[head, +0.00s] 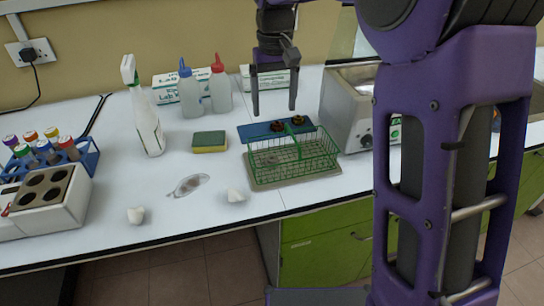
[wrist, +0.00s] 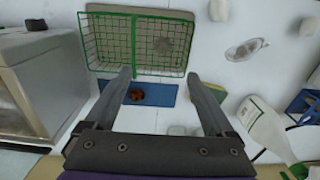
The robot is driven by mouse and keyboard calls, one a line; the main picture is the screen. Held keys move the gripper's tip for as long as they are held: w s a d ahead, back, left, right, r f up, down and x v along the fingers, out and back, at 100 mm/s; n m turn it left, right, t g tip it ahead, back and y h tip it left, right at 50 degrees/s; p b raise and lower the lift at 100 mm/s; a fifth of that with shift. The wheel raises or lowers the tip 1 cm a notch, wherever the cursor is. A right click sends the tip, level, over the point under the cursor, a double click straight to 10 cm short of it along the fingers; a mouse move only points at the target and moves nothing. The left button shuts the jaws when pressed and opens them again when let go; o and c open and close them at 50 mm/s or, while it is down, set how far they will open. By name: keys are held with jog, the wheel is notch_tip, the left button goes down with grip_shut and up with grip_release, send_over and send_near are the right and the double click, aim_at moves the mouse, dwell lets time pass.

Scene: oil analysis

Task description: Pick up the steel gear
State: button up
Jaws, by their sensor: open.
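Two small dark brownish round parts lie on a blue mat (head: 252,133) behind the green wire basket: a left part (head: 277,126) and a right part (head: 297,120). They look gear-like, but I cannot tell which one is steel. In the wrist view, one brown part (wrist: 137,95) shows on the blue mat (wrist: 165,96), near the left finger; the other is not clearly visible there. My gripper (head: 273,111) is open and empty above the mat, pointing down. In the wrist view, its fingertips (wrist: 159,74) stand apart near the basket's edge.
The green wire basket (head: 292,160) stands in front of the mat, and a grey metal bath (head: 345,105) stands close on the right. A sponge (head: 210,142), spray bottle (head: 147,125) and two wash bottles (head: 205,92) stand left.

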jog(key=b, duration=0.2)
send_over(271, 158)
jog(key=f, duration=1)
jog(key=shift+d+f, duration=0.2)
jog(key=shift+d, duration=0.15)
jog(key=shift+w+f, duration=0.1)
jog(key=shift+f, duration=0.1)
jog(key=f, duration=0.2)
jog(key=s+f, duration=0.1)
jog(key=shift+s+a+f+b, duration=0.15)
jog(key=shift+a+f+b, duration=0.05)
jog(key=shift+f+b, duration=0.2)
jog(key=shift+w+a+f, duration=0.1)
jog(key=shift+w+f, duration=0.15)
jog(key=shift+f, duration=0.25)
jog(key=shift+w+f, duration=0.25)
jog(key=shift+f, duration=0.25)
jog(key=shift+s+r, duration=0.1)
jog(key=shift+r, duration=0.35)
grip_shut()
